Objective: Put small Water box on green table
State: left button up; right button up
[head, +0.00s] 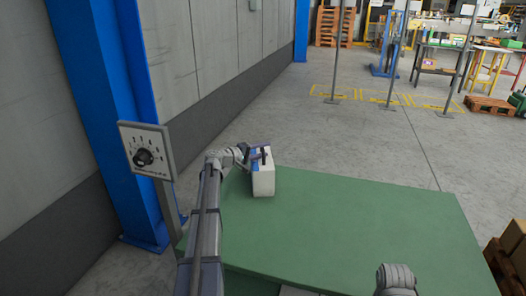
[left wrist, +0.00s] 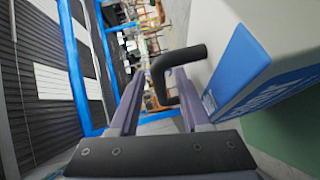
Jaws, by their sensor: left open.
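The small Water box (head: 263,180) is white with a blue label and stands upright on the green table (head: 350,220), near its far left edge. In the left wrist view the box (left wrist: 285,30) fills the upper right, with its blue label towards me. A black bent bar (left wrist: 158,75), which looks like a handle on the box, lies between my fingers. My left gripper (head: 257,154) is at the top of the box. Its two fingers (left wrist: 155,105) are apart, so it is open around the bar.
A dial panel on a post (head: 147,150) stands left of the table, beside a blue column (head: 110,110) and grey wall. The table's middle and right are clear. A pallet with boxes (head: 510,255) is at the right edge.

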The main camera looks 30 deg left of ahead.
pick_arm(q)
jog(key=p+v, duration=0.1)
jog(key=v, duration=0.6)
jog(key=shift+s, duration=0.25)
